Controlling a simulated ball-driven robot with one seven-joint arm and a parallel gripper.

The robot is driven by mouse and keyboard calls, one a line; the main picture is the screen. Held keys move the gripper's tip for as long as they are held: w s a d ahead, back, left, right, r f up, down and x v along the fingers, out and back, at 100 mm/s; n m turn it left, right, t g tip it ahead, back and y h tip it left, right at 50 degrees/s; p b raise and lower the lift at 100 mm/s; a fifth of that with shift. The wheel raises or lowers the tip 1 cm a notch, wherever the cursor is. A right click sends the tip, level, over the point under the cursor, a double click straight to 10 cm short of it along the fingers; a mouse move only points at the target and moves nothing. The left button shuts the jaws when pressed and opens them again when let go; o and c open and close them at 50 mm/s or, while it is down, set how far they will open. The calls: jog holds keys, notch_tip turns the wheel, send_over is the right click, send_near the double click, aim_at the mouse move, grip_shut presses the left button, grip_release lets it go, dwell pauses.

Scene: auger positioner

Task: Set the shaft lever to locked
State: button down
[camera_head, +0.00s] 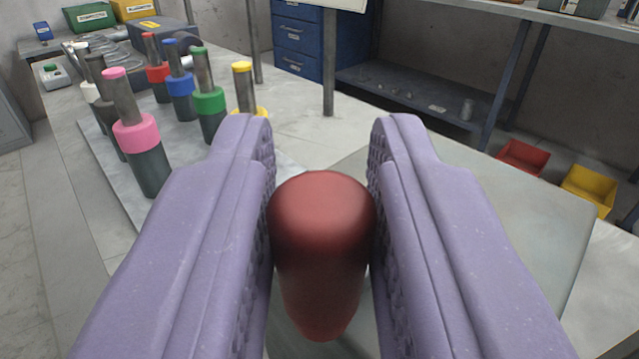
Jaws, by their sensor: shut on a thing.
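A dark red rounded knob (321,245) is in the lower middle of the view, between the two purple padded fingers of my gripper (322,215). The fingers press on it from left and right, so my gripper is shut on it. The knob's rounded top faces me and it narrows downward. I take it to be the handle of the shaft lever; the rest of the lever and any locked marking are hidden beneath the knob and fingers.
Several upright posts with coloured collars, such as a pink one (136,133) and a green one (209,101), stand on a plate at left. A grey plate (535,215) lies at right. Red (522,157) and yellow (588,188) bins and a blue drawer cabinet (298,40) stand behind.

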jog(key=shift+d, duration=0.1)
jog(key=c, duration=1)
grip_release()
jog(key=s+p, duration=0.2)
jog(key=s, duration=0.5)
jog(key=shift+r, duration=0.1)
jog(key=shift+s, duration=0.4)
